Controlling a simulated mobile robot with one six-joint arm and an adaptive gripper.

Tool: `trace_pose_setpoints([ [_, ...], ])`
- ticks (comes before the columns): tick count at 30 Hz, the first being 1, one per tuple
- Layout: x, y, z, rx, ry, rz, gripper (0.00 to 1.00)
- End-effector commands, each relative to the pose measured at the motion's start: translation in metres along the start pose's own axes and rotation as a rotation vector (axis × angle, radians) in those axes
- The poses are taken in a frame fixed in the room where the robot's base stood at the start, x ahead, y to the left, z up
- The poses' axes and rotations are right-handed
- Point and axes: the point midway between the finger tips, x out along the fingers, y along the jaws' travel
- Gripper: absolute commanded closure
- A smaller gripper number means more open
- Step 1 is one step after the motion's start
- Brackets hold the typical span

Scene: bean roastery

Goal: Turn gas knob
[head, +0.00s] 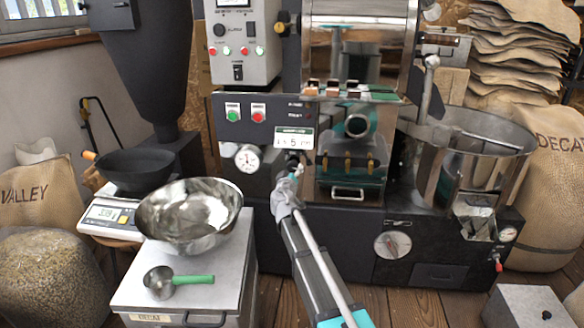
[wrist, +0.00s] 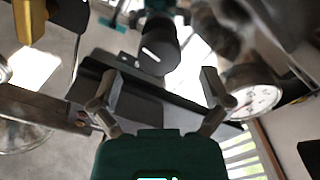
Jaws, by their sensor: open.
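The gas knob appears to be the black round knob (wrist: 158,46) with a white pointer line in the wrist view. It sits ahead of my gripper (wrist: 160,82), between the two fingertips in the picture. The fingers are spread wide, nothing is between them, and the knob looks beyond their tips. In the head view my gripper (head: 290,180) is at the front of the roaster (head: 345,212), below the digital display. My gripper and arm largely hide the knob there, so contact cannot be told.
A pressure gauge (head: 247,158) is left of my gripper; a gauge also shows in the wrist view (wrist: 254,95). A steel bowl (head: 190,213) and green-handled scoop (head: 165,282) are on a cabinet at left.

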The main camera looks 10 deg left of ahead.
Motion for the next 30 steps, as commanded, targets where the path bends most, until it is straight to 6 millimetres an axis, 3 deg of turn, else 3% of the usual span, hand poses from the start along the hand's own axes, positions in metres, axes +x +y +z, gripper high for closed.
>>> trace_pose_setpoints([
  [3, 0.020, -0.001, 0.000, 0.000, -0.001, 0.001, 0.02],
  [9, 0.037, 0.000, 0.000, 0.000, 0.000, 0.001, 0.02],
  [23, 0.041, 0.000, 0.000, 0.000, 0.000, 0.000, 0.02],
  [30, 0.041, 0.000, 0.000, 0.000, 0.000, 0.000, 0.47],
])
